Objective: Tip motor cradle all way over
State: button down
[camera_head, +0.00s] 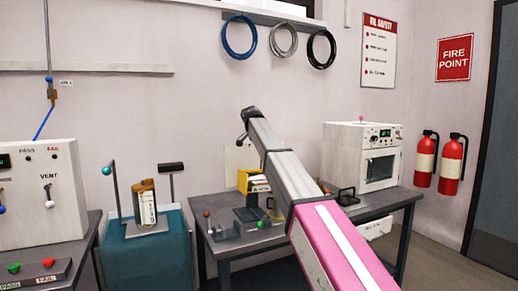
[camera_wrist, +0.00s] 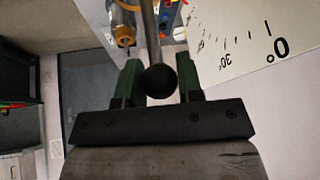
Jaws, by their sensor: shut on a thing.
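My gripper (camera_wrist: 160,78) has its green fingers on either side of a black ball knob (camera_wrist: 160,80) and is shut on it. The knob sits on the end of a grey rod (camera_wrist: 151,28). A white scale plate (camera_wrist: 252,45) marked 0° and 30° stands right of the rod in the wrist view; a pale plate (camera_head: 237,160) stands behind the bench in the head view. A yellow-framed unit (camera_head: 244,180), seemingly the motor cradle, is on the bench below my gripper (camera_head: 249,114), partly hidden by my arm. Its exact tilt is unclear.
A grey bench (camera_head: 228,246) bears a small fixture with a red knob (camera_head: 207,213) and a white oven-like box (camera_head: 362,158). A teal stand (camera_head: 150,255) with levers is at left, beside a white vent panel (camera_head: 40,190). Fire extinguishers (camera_head: 452,165) hang at right.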

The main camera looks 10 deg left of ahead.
jog(key=shift+w+d+f, duration=0.15)
jog(key=shift+w+d, duration=0.15)
jog(key=shift+d, duration=0.45)
jog(key=c, duration=0.8)
grip_release()
jog(key=shift+d, duration=0.1)
jog(key=shift+s+a+r, duration=0.2)
jog(key=shift+a+r, duration=0.1)
jog(key=shift+r, duration=0.2)
jog(key=v, duration=0.9)
jog(key=shift+s+a+r, duration=0.1)
jog(key=shift+s+r, duration=0.05)
jog(key=shift+r, duration=0.1)
